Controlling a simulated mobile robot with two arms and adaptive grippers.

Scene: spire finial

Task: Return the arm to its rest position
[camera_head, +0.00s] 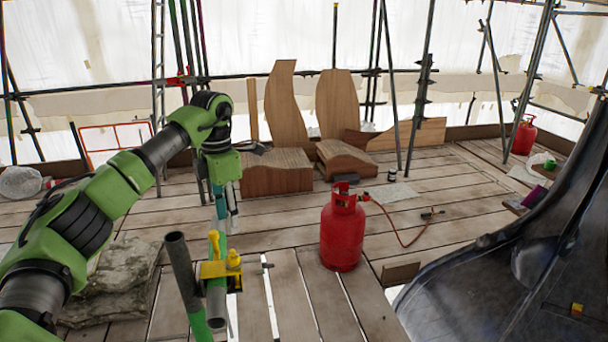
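My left arm (85,215), green with dark joints, comes in from the left and rises to a bent joint (210,112) at the upper middle left. From there its end hangs downward. My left gripper (232,207) is small and grey here, beside teal and grey poles, above the yellow clamp fitting (222,264). I cannot tell whether its fingers are open or shut, or whether it touches a pole. My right arm and gripper are not in view.
Scaffold tubes (183,275) stand upright close below the arm. A red gas cylinder (342,232) with a hose stands on the planks to the right. Stone blocks (115,280) lie at lower left. Wooden pieces (275,172) stand behind. A dark curved structure (500,290) fills the right.

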